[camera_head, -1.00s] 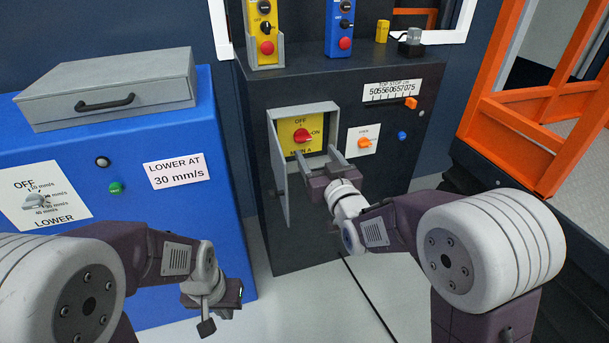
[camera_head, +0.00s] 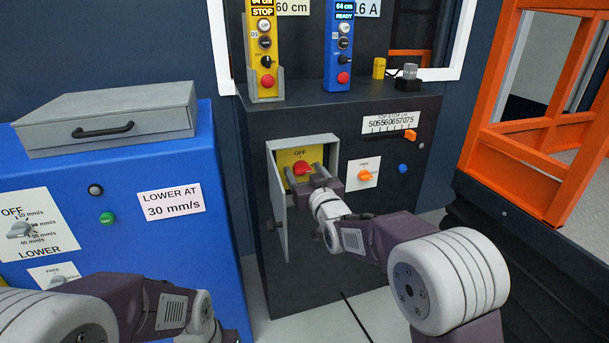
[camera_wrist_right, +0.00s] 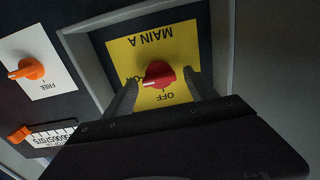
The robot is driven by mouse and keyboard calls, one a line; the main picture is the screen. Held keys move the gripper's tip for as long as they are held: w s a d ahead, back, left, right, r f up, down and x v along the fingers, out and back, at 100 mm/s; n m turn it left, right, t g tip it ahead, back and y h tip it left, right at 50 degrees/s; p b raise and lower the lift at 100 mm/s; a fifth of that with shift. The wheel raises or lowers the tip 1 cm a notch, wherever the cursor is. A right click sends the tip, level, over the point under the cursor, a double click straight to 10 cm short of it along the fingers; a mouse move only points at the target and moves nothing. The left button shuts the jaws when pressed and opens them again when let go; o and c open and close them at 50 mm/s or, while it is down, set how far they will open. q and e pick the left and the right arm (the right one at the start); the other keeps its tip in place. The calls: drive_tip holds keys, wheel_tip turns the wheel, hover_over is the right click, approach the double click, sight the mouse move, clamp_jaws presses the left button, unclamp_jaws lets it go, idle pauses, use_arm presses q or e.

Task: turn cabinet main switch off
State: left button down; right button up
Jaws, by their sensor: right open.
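The cabinet main switch is a red knob (camera_head: 302,168) on a yellow plate (camera_head: 285,158) inside a small grey box with its door open. In the right wrist view, upside down, the red knob (camera_wrist_right: 159,75) shows a white mark at the ON side, and the plate (camera_wrist_right: 123,48) reads MAIN A and OFF. My right gripper (camera_head: 306,173) is open at the box's mouth, its fingers one on each side of the knob. I cannot tell whether they touch it. My left arm shows at the bottom left, its gripper out of the frame.
The grey box door (camera_head: 278,210) hangs open at the left. An orange FREE switch (camera_head: 365,175) and a blue button (camera_head: 403,168) sit right of the box. A blue cabinet (camera_head: 165,235) stands left, an orange frame (camera_head: 520,150) right.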

drive_tip(key=c, duration=1.4)
drive_tip(key=shift+n, duration=0.4)
drive_tip(key=n, duration=0.3)
drive_tip(key=shift+a+n+p, duration=0.1)
drive_tip(key=shift+n+p, duration=0.2)
drive_tip(key=shift+n, duration=0.1)
drive_tip(key=n, duration=0.4)
drive_tip(key=shift+n, duration=0.3)
drive_tip(key=n+p, duration=0.1)
drive_tip(key=n, duration=0.3)
drive_tip(key=shift+s+a+f, duration=0.1)
drive_tip(key=shift+f, duration=0.05)
drive_tip(key=n, duration=0.4)
drive_tip(key=shift+f, duration=0.1)
drive_tip(key=shift+n, duration=0.5)
